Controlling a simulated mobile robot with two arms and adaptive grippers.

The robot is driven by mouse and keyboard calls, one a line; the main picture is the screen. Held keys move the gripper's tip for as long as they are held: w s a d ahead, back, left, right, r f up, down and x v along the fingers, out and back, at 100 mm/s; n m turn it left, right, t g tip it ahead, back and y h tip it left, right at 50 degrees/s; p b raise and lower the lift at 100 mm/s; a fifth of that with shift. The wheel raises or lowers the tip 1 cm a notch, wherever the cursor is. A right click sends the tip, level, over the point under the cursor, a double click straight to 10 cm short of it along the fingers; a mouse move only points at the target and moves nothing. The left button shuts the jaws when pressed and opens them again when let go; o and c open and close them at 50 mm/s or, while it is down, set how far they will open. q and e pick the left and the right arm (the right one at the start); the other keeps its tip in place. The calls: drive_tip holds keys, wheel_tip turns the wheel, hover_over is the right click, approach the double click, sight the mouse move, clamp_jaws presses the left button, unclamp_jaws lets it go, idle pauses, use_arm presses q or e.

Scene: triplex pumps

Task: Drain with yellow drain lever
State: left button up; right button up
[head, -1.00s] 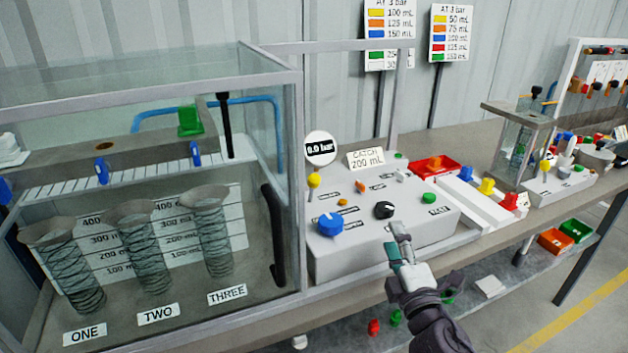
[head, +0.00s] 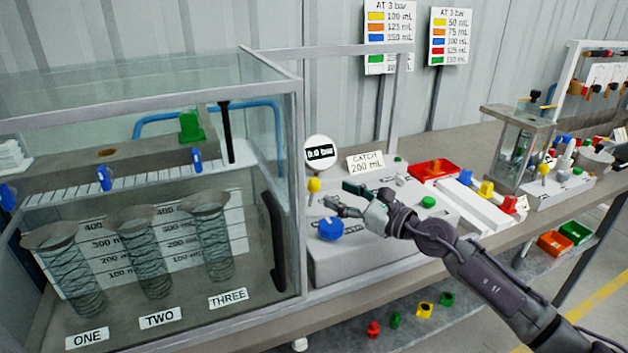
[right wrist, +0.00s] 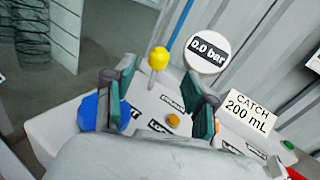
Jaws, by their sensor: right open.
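The yellow drain lever (head: 314,186) stands upright with a round knob at the back left of the white control box (head: 340,262). In the right wrist view its yellow knob (right wrist: 158,58) shows beyond and between my fingers. My right gripper (head: 340,197) is open over the left part of the box, right of the lever and apart from it. In the right wrist view my right gripper (right wrist: 162,92) has its two green-padded fingers spread with nothing between the tips. My left gripper is in neither view.
A blue knob (head: 330,229) sits just below my right gripper. The gauge (head: 320,152) reads 0.0 bar, beside a "CATCH 200 mL" sign (head: 366,163). The glass tank (head: 298,120) with three cylinders stands left. A red tray (head: 434,170) lies right of the box.

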sight(319, 185)
drive_tip(key=x, duration=0.8)
clamp_jaws()
